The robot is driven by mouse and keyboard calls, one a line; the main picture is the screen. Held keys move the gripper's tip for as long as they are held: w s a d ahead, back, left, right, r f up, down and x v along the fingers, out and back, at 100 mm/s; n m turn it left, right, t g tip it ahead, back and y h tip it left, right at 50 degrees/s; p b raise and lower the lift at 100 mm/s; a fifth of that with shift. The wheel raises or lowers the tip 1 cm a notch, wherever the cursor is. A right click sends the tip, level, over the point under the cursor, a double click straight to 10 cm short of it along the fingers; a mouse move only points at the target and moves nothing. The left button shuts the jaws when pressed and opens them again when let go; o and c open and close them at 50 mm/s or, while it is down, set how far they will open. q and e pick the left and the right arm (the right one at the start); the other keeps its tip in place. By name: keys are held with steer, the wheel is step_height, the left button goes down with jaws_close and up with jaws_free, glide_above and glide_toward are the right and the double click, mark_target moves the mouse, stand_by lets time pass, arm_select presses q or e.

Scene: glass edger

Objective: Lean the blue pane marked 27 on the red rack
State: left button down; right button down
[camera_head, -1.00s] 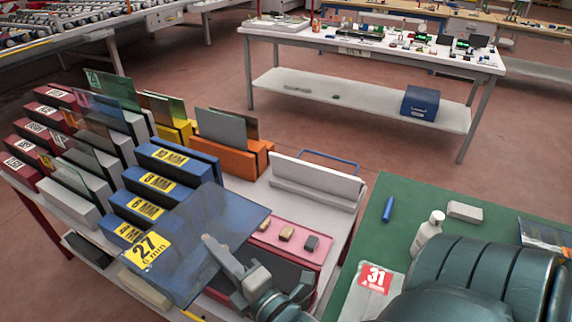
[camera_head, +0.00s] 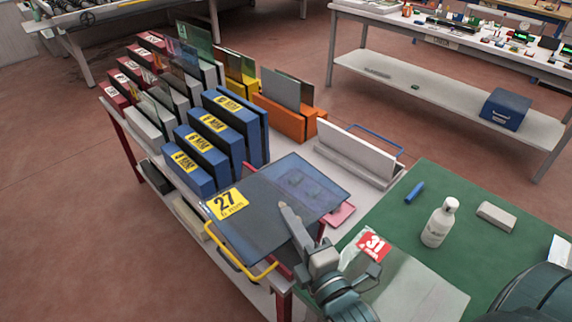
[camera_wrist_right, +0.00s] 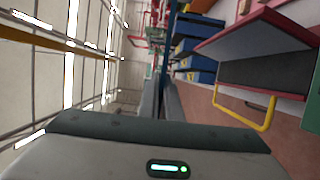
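The blue pane marked 27 (camera_head: 290,189) is a dark translucent sheet with a yellow label at its left corner. My right gripper (camera_head: 290,215) is shut on its near edge and holds it tilted over the cart. In the right wrist view the fingers (camera_wrist_right: 160,98) are together, with the pane (camera_wrist_right: 167,45) seen nearly edge-on. Red rack blocks with white labels (camera_head: 116,92) stand in a row at the cart's far left, well apart from the pane. The pane hides part of the cart top. My left gripper is not in view.
Blue racks (camera_head: 208,158) stand close left of the pane, with orange (camera_head: 283,119) and white (camera_head: 355,155) racks behind. A yellow handle (camera_head: 240,265) is at the cart's near end. A green table (camera_head: 440,180) at right holds a white bottle (camera_head: 439,223) and a pane marked 31 (camera_head: 415,285).

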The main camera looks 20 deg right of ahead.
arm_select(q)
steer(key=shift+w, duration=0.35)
arm_select(e)
steer(key=shift+r, duration=0.15)
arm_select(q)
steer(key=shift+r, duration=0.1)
arm_select(e)
steer(key=shift+w, duration=0.1)
